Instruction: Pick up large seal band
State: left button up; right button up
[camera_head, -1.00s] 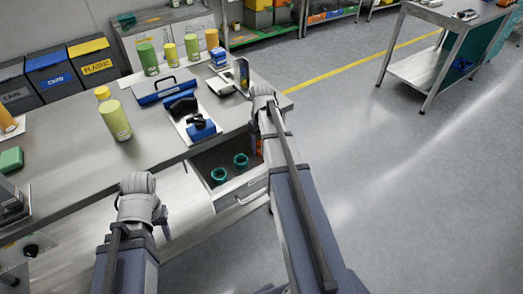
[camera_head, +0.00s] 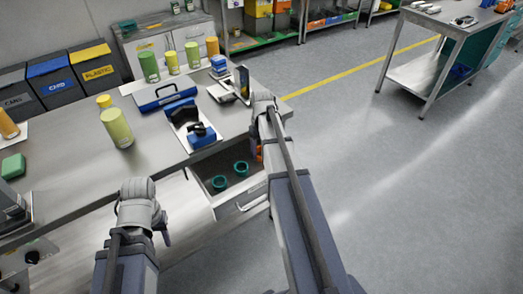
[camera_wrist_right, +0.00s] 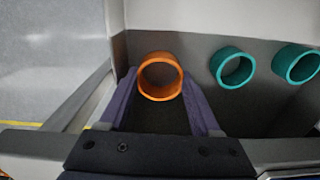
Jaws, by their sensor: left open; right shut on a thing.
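An orange seal band (camera_wrist_right: 160,78), an open ring, sits between the two dark fingers of my right gripper (camera_wrist_right: 160,92). The fingers are shut on its sides. In the head view only a small orange patch (camera_head: 258,153) shows below my right gripper (camera_head: 259,128), by the drawer's right side. Two teal bands (camera_head: 219,183) lie in the open drawer; in the right wrist view they are to the right of the orange one (camera_wrist_right: 233,67). My left gripper (camera_head: 150,222) is open and empty in front of the bench, away from the bands; its fingers are partly hidden.
The open drawer (camera_head: 236,207) juts from under the grey bench (camera_head: 60,165). Green and yellow cylinders (camera_head: 117,127), a blue case (camera_head: 165,95) and a blue device (camera_head: 200,133) stand on the bench.

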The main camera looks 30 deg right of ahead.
notch_tip(320, 180, up, 9)
jog(key=p, duration=0.8)
jog(key=shift+f, duration=0.1)
